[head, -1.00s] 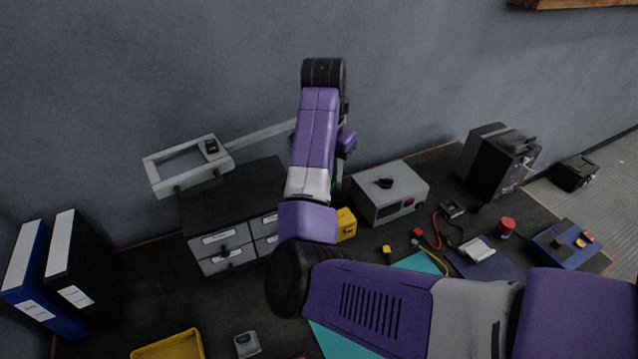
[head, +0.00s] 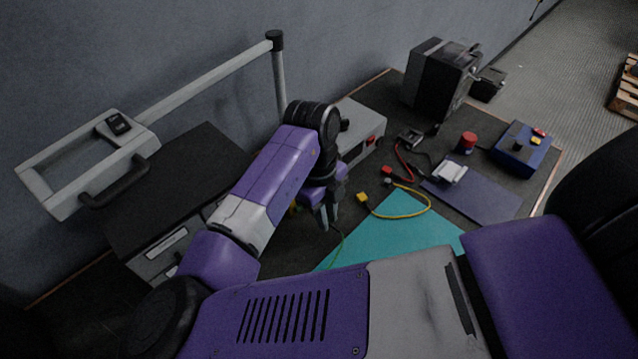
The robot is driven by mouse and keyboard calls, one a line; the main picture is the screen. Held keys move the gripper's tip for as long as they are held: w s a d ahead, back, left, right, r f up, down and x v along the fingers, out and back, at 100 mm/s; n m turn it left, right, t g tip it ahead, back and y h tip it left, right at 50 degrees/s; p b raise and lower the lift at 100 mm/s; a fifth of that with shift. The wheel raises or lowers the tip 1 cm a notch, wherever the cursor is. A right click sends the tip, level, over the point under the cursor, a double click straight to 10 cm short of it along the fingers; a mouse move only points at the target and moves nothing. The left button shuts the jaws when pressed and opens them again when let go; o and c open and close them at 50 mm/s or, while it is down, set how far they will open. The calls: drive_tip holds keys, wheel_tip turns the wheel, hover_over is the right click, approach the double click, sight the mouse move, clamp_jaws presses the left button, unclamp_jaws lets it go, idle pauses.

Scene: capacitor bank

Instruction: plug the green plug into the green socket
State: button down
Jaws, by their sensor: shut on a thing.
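My gripper (head: 328,217) is in the middle of the head view, pointing down over the dark worktop, left of the teal mat. A thin green cable (head: 341,246) runs down from its fingertips towards the mat. The jaws are shut on the green plug, whose body is too small and covered to make out. I cannot make out a green socket; my arm hides part of the bench.
A yellow plug (head: 362,198) with its cable and a red plug (head: 387,170) lie right of my gripper. A grey box (head: 365,138) stands behind it. The teal mat (head: 400,232) is mostly bare. A lamp frame (head: 50,190) overhangs the drawer cabinet (head: 185,165) at left.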

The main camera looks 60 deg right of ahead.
drive_tip(key=shift+s+a+f+m, duration=0.5)
drive_tip(key=shift+a+f, duration=0.05)
drive_tip(key=shift+a, duration=0.1)
drive_tip(key=shift+w, duration=0.15)
drive_tip(key=shift+w+d+b, duration=0.2)
drive_tip(key=shift+w+d, duration=0.1)
drive_tip(key=shift+w, duration=0.6)
drive_tip(key=shift+w+d+b, duration=0.2)
drive_tip(key=shift+w+d, duration=0.05)
drive_tip(key=shift+w, duration=0.65)
drive_tip(key=shift+w+d+b, duration=0.2)
drive_tip(key=shift+w+d, duration=0.1)
drive_tip(key=shift+w, duration=0.6)
drive_tip(key=shift+w+d, duration=0.2)
drive_tip(key=shift+w, duration=0.35)
idle(0.6)
drive_tip(key=c, duration=1.2)
unclamp_jaws()
drive_tip(key=shift+c, duration=0.2)
wheel_tip(320, 180, up, 8)
drive_tip(key=w, duration=0.1)
drive_tip(key=shift+d+f+p, duration=0.15)
drive_tip(key=shift+p, duration=0.15)
